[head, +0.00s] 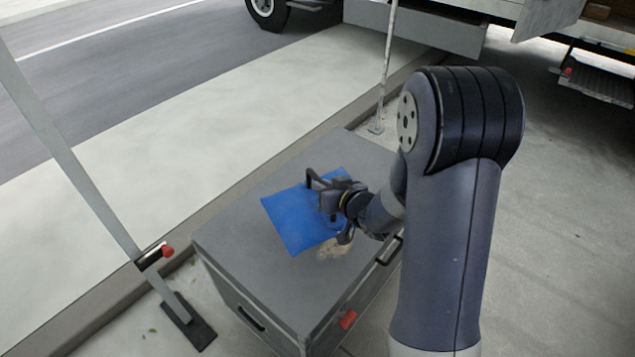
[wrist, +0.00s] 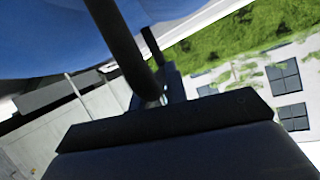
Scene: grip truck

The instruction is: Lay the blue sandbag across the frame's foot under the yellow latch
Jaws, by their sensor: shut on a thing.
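The blue sandbag (head: 292,220) is a flat blue shape over the top of a grey case in the head view. It also fills the upper left of the wrist view (wrist: 50,35). My gripper (head: 328,190) is shut on the sandbag at its right side. I cannot tell whether the bag rests on the case or hangs just above it. A frame's leg at the left carries a red latch (head: 167,251) above a dark flat foot (head: 188,321). A second pole has a pale foot (head: 376,128) at the back. I see no yellow latch.
A small tan patch (head: 333,248) shows beside my gripper. A truck (head: 415,25) is at the back. The pavement at right is clear.

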